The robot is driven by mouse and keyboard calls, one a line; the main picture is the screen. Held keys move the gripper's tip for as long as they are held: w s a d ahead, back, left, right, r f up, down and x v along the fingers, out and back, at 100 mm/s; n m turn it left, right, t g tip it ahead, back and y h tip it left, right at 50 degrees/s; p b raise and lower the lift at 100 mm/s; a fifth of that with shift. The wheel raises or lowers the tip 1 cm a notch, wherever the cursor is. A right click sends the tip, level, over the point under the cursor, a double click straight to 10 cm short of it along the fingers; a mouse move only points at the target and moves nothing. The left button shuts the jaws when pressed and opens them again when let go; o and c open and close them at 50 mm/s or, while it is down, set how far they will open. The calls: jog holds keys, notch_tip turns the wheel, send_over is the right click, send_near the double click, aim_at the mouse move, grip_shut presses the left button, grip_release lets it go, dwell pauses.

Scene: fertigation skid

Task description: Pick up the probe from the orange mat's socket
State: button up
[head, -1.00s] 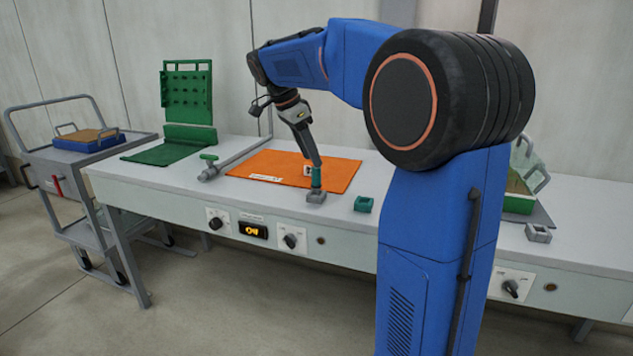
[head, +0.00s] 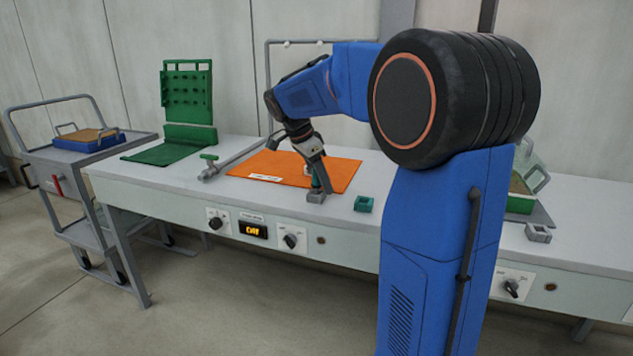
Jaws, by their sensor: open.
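The orange mat (head: 250,167) lies on the white bench. A grey socket block (head: 316,197) stands at its front edge. The probe (head: 315,184), a small teal upright piece, stands in that socket, mostly covered by my gripper. My gripper (head: 322,183) reaches down over the probe from above, tilted, with its fingers low at the probe's height. It is open. One finger passes at the probe's right; I cannot tell whether the jaws straddle the probe or touch it.
A small green block (head: 363,204) stands just right of the socket. A green pegboard (head: 187,95) stands at the back left. A cart (head: 75,165) stands at far left. Knobs and a lit display (head: 253,231) line the bench front.

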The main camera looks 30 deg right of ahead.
jog(key=c, duration=1)
jog(key=shift+r, duration=0.1)
jog(key=shift+c, duration=0.2)
